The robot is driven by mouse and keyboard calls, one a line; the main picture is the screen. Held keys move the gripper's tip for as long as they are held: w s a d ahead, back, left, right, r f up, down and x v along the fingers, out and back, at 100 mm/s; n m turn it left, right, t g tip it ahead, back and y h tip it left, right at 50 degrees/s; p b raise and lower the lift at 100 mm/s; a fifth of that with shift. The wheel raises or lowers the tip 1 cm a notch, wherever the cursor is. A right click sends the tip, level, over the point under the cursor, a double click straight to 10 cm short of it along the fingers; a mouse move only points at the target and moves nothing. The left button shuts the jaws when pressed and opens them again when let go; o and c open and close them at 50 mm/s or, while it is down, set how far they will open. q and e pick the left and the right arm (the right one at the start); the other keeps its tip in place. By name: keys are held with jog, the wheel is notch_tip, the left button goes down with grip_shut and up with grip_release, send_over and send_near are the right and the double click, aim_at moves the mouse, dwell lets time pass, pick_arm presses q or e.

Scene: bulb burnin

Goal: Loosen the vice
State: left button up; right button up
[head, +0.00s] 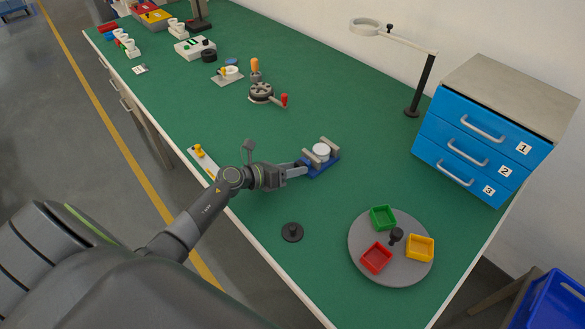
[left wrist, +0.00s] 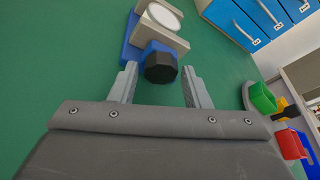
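The vice (head: 318,163) stands on the green bench, with a blue base and pale grey jaws around a white round piece (head: 321,150). In the left wrist view the vice's blue body (left wrist: 133,45) leads to a black faceted knob (left wrist: 160,67) facing me. My left gripper (head: 303,170) reaches the knob side of the vice. In the left wrist view its two fingers (left wrist: 160,76) are open, one on each side of the knob, with gaps visible between finger and knob. My right gripper is not in view.
A grey turntable (head: 364,252) with green, red and yellow bins stands to the right. A black knobbed disc (head: 292,232) lies near the front edge. A blue drawer cabinet (head: 478,150) and a lamp (head: 420,88) stand behind. Bench around the vice is clear.

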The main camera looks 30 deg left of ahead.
pick_arm(q)
jog(key=b+v, duration=0.3)
jog(key=v, duration=1.2)
jog(key=shift+s+a, duration=0.25)
jog(key=shift+s, duration=0.1)
jog(key=shift+v, duration=0.8)
jog(key=shift+r, duration=0.15)
